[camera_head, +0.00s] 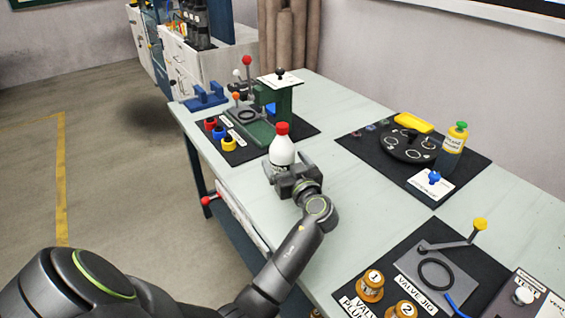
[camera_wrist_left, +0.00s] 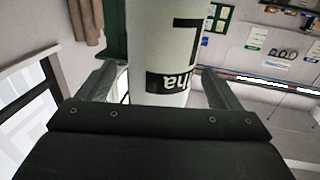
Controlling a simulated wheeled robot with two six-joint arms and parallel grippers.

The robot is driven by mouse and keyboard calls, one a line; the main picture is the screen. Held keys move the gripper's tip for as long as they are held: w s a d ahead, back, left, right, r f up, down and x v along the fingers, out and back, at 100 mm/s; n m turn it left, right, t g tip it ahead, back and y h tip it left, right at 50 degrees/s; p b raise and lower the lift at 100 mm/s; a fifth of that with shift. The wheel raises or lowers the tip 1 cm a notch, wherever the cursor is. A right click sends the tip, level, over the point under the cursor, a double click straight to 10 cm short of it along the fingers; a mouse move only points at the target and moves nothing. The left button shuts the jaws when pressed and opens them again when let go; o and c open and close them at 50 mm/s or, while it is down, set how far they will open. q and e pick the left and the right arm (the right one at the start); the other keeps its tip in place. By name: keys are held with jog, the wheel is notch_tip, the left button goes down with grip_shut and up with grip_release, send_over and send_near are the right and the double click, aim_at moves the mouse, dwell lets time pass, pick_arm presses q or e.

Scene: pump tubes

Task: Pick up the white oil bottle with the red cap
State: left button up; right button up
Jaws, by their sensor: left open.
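The white oil bottle (camera_head: 283,152) with the red cap (camera_head: 282,128) stands upright on the pale table, near its front edge. My left gripper (camera_head: 283,170) is at the bottle's lower body, with its jaws open and a finger on either side. In the left wrist view the bottle (camera_wrist_left: 165,50) fills the space between the two fingers, showing a black label mark. A small gap seems to show beside the fingers there; contact cannot be told. The bottle's base is hidden behind the gripper. My right gripper is not in view.
Behind the bottle is a black mat (camera_head: 302,126) with a green press (camera_head: 283,100) and several coloured caps. A mat with a round black tray (camera_head: 408,145) and a yellow-labelled bottle (camera_head: 455,139) lies to the right. The valve jig (camera_head: 440,272) is at front right. The table between is clear.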

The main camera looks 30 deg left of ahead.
pick_arm(q)
jog(key=x, duration=0.3)
jog(key=shift+w+a, duration=0.15)
jog(key=shift+a, duration=0.2)
jog(key=c, duration=1.3)
